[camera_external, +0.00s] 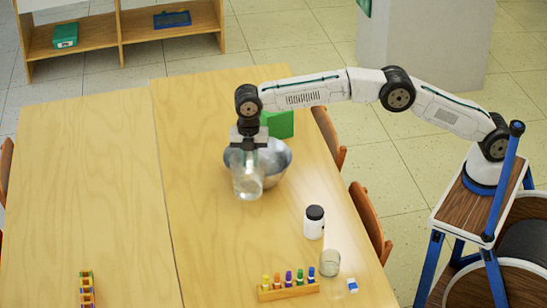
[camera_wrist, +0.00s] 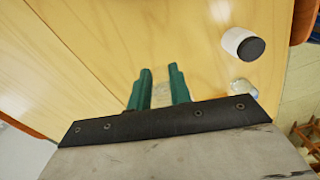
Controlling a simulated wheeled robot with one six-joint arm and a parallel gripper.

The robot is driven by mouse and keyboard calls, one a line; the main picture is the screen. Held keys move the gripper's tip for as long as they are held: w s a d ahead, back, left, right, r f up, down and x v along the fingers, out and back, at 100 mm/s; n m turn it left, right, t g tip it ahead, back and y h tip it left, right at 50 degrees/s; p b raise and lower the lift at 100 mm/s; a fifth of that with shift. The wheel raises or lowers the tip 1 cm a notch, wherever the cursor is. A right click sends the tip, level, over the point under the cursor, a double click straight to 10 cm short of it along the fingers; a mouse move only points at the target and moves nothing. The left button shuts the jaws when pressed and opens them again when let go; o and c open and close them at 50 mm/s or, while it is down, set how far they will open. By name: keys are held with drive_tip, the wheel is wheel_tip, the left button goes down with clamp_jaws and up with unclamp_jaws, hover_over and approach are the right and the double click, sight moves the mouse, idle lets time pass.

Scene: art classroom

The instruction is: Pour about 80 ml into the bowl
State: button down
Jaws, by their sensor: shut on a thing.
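My gripper (camera_external: 248,147) is shut on a clear, see-through container (camera_external: 247,180), which hangs roughly upright below it. In the wrist view, the teal fingers of my gripper (camera_wrist: 160,85) stand on either side of the clear container (camera_wrist: 161,97). How much liquid it holds cannot be told. The grey metal bowl (camera_external: 280,162) stands on the table just behind and to the right of the container, which covers part of it in the external view. I cannot tell whether they touch. No stream of liquid shows. The inside of the bowl is mostly hidden.
A green block-like object (camera_external: 279,123) is behind the bowl. A white jar with a black lid (camera_external: 314,224), an empty-looking glass (camera_external: 330,263), a small blue-and-white item (camera_external: 352,286) and a rack of coloured pieces (camera_external: 289,289) are at the front right. The table's left half (camera_external: 90,180) is mostly clear.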

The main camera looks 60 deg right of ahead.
drive_tip(key=w+d+m, duration=0.1)
drive_tip(key=w+d, duration=0.4)
drive_tip(key=d, duration=0.9)
drive_tip(key=w+d+m, duration=0.1)
drive_tip(key=w+d, duration=0.5)
drive_tip(key=d, duration=0.7)
drive_tip(key=w+d+m, duration=0.1)
drive_tip(key=w+d, duration=0.4)
drive_tip(key=d, duration=0.9)
drive_tip(key=shift+a+f, duration=0.2)
drive_tip(key=shift+f, duration=2.3)
drive_tip(key=shift+s+a, duration=0.1)
drive_tip(key=shift+a, duration=0.05)
drive_tip(key=shift+s+a+r+t+h, duration=0.1)
drive_tip(key=shift+a+r+t+h, duration=0.2)
drive_tip(key=shift+h, duration=0.6)
drive_tip(key=s+a+r+t+h, duration=0.2)
drive_tip(key=a+r+h, duration=0.2)
drive_tip(key=a+h, duration=0.3)
drive_tip(key=shift+a+r+t+h, duration=0.15)
drive_tip(key=shift+r+t+h, duration=0.15)
drive_tip(key=shift+h, duration=0.8)
drive_tip(key=shift+s+a, duration=0.1)
